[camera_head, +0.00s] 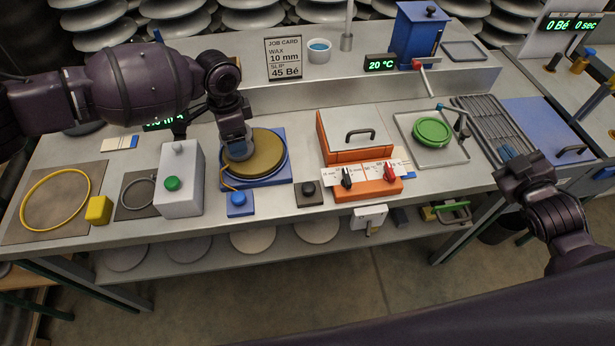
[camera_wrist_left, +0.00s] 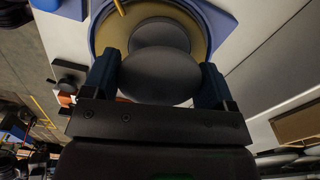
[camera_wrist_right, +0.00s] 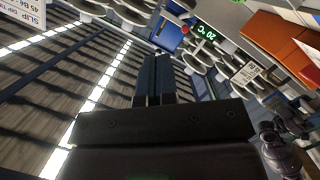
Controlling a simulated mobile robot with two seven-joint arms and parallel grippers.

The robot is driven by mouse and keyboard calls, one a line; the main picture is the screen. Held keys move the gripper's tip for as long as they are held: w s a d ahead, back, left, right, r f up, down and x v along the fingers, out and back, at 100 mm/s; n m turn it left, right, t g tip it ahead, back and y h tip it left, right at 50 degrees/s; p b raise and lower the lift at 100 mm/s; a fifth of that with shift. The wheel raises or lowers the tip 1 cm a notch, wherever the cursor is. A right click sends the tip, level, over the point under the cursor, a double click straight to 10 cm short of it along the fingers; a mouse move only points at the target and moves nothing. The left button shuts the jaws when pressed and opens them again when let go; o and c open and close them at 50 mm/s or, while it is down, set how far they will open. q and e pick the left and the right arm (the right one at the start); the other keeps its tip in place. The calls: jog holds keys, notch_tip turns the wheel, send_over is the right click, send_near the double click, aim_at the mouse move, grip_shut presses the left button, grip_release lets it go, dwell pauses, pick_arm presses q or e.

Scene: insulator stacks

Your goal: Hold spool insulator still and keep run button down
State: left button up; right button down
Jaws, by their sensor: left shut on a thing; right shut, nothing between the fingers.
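My left gripper (camera_head: 237,142) is shut on the grey spool insulator (camera_wrist_left: 160,76), whose rounded end shows between the fingers in the left wrist view. The spool is at the round tan-topped pan (camera_head: 262,163) on a blue base; I cannot tell whether it touches the pan. A blue button box (camera_head: 239,204), a black button box (camera_head: 309,193) and a white box with a green button (camera_head: 172,184) stand nearby. I cannot tell which is the run button. My right gripper (camera_head: 508,154) is shut and empty at the bench's right side, away from all three.
An orange box with a handled lid (camera_head: 352,136) and a knob panel (camera_head: 367,188) stand mid-bench. A green disc (camera_head: 432,131) lies in a tray. A yellow ring (camera_head: 55,198) and yellow block (camera_head: 98,210) are at left. A wire rack (camera_head: 490,130) is near my right gripper.

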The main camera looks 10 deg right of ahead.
jog(key=w+a+r+m+y, duration=0.15)
jog(key=w+a+r, duration=0.25)
jog(key=w, duration=0.4)
jog(key=w+a+m+g+y, duration=0.1)
jog(key=w+a+g+y, duration=0.15)
jog(key=a, duration=0.45)
jog(key=w+a+m+g+y, duration=0.2)
jog(key=w+a, duration=0.1)
jog(key=a, duration=0.5)
notch_tip(320, 180, up, 3)
jog(key=m+g+h, duration=0.2)
jog(key=g+h, duration=0.2)
jog(key=g, duration=0.7)
send_over(308, 186)
jog(key=shift+f, duration=0.15)
notch_tip(308, 186, down, 14)
